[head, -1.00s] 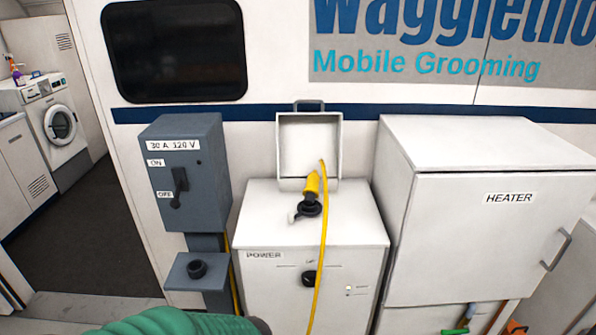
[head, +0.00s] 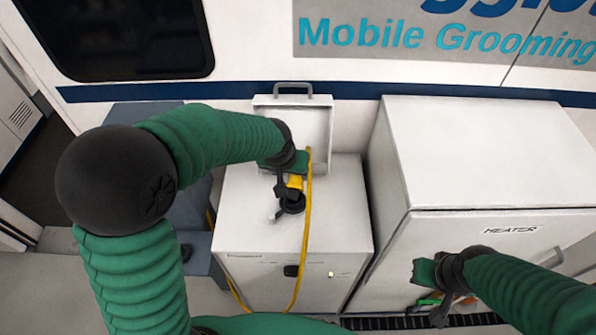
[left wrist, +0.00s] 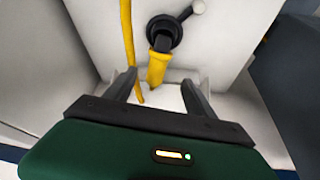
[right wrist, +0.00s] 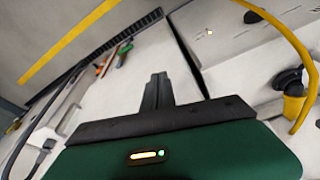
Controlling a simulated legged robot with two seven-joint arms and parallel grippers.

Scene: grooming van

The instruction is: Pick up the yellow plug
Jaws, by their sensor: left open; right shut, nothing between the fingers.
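The yellow plug (head: 295,183) sits in a black round socket (head: 291,204) on top of the white power box (head: 240,220), with a yellow cable (head: 306,225) hanging down the box front. In the left wrist view the plug (left wrist: 157,70) lies ahead, between and beyond the two open fingers. My left gripper (head: 290,180) is open above the plug; its fingers (left wrist: 158,85) do not close on anything. The plug is partly hidden by the gripper in the head view. My right gripper (head: 425,285) is shut and empty, in front of the heater cabinet; its fingers meet in the right wrist view (right wrist: 157,80).
The box's raised lid (head: 290,120) stands behind the plug. The white heater cabinet (head: 480,150) is to the right. The grey switch box (head: 150,112) at left is mostly hidden behind my left arm. The yellow cable also hangs close to the left fingers (left wrist: 128,40).

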